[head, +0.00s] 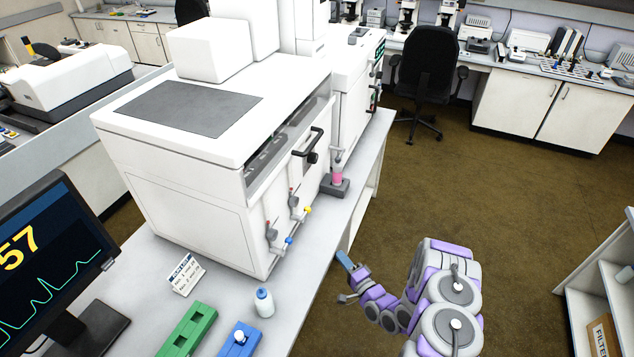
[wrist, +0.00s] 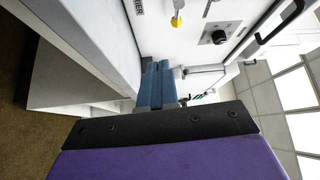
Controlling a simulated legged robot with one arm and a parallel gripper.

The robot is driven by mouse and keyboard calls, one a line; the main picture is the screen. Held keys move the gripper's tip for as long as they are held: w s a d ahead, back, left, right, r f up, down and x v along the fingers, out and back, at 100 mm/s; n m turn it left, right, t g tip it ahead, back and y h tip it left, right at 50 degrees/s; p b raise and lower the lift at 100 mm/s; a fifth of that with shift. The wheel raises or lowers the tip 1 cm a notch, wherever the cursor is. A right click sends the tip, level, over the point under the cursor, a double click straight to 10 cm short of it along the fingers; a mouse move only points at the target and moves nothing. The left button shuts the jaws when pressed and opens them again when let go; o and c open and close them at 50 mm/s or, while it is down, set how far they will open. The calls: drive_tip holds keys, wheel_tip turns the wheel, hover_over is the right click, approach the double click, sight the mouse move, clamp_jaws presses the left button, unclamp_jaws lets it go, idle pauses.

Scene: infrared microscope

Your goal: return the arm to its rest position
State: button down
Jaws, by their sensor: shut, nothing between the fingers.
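My gripper (head: 344,260) is beside the front edge of the white bench in the head view, with its blue fingers pointing up and left toward the bench. My purple and grey arm is bent at the lower right, over the brown floor. In the wrist view my gripper (wrist: 155,85) shows its two blue fingers side by side, closed together with nothing between them. The white instrument (head: 210,200) stands on the bench to the left of my gripper, and its front panel also shows in the wrist view (wrist: 165,40).
The bench (head: 310,290) holds a white-blue bottle (head: 264,303), a green block (head: 187,330), a blue block (head: 238,342), a small sign (head: 186,274) and a monitor (head: 50,270). A shelf unit (head: 600,270) stands at the right. A black chair (head: 428,75) is farther back. Brown floor between is clear.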

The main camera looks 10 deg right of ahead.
drive_tip(key=w+d+r+n+g+h, duration=0.3)
drive_tip(key=w+d+r+n+g, duration=0.2)
drive_tip(key=w+r+n+g, duration=0.15)
drive_tip(key=s+d+r+n+g+h, duration=0.15)
drive_tip(key=s+r+g+h, duration=0.45)
drive_tip(key=r, duration=0.7)
drive_tip(key=s+a+r+n+g+y, duration=0.1)
drive_tip(key=s+a+r, duration=0.4)
drive_tip(key=s, duration=0.8)
drive_tip(key=s+a+r+n+g+y+b, duration=0.1)
drive_tip(key=s+a+r, duration=0.4)
drive_tip(key=s, duration=0.9)
drive_tip(key=s+a+r+n+g, duration=0.3)
drive_tip(key=s+a+r+g, duration=0.2)
drive_tip(key=s, duration=0.9)
drive_tip(key=shift+s+a+r+y+b, duration=0.2)
drive_tip(key=shift+a+r+y+b, duration=0.15)
drive_tip(key=shift+r, duration=0.55)
